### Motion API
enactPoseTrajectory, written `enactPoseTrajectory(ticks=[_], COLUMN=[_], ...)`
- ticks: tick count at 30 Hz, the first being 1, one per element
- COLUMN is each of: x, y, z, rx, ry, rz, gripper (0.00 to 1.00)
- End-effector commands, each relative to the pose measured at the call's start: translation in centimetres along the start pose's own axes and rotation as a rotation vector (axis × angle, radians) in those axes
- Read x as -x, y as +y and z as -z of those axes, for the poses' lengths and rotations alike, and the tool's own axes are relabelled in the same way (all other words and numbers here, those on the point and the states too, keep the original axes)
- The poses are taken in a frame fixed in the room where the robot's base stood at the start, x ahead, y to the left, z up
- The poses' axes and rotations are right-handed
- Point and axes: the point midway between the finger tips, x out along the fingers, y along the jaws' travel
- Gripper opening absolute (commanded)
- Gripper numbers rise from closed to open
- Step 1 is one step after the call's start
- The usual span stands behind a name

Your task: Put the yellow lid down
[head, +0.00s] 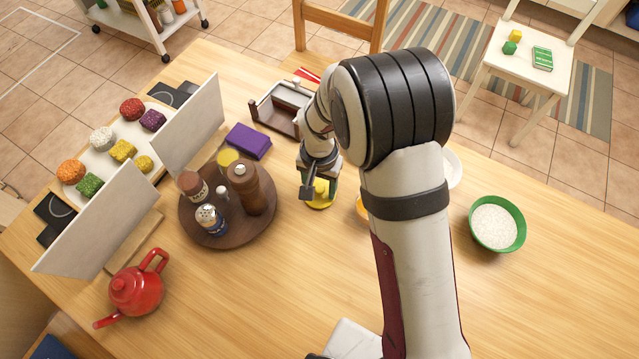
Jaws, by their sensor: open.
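The yellow lid (320,203) is near the middle of the wooden table, just right of the round brown tray, and appears to rest flat on the tabletop. A yellow knob rises from its middle. My gripper (319,188) points down over the lid, with its jaws open around or beside the knob. Whether a finger touches the knob cannot be told. My gripper and wrist hide part of the lid.
The round brown tray (247,239) holds a pepper mill (248,187), shakers and jars close left. A purple block (248,141) and an open box (270,119) stand behind. An orange object (362,207) is partly hidden by my arm. A green bowl (520,217) is right.

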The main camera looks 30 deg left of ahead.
Motion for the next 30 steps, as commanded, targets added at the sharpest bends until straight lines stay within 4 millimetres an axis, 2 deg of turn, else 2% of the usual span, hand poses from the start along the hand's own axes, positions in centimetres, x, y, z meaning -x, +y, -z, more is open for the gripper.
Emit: enactPoseTrajectory(ticks=[5,12,16,19,24,26,29,30], x=[0.9,7.5,10.5,11.8,12.5,13.2,16.7,18.3], y=[0.0,-0.1,-0.1,0.0,0.1,1.3,7.5,10.8], z=[0.1,0.1,0.1,0.0,0.0,0.0,-1.2,-2.7], rx=[0.000,0.000,0.000,0.001,-0.001,-0.025,-0.145,-0.213], ry=[0.001,0.004,0.002,0.000,-0.001,-0.003,-0.013,-0.021], rz=[0.001,0.004,0.003,0.002,0.001,0.005,0.025,0.037], gripper=[0.57,0.57,0.57,0.57,0.57,0.57,0.57,0.57])
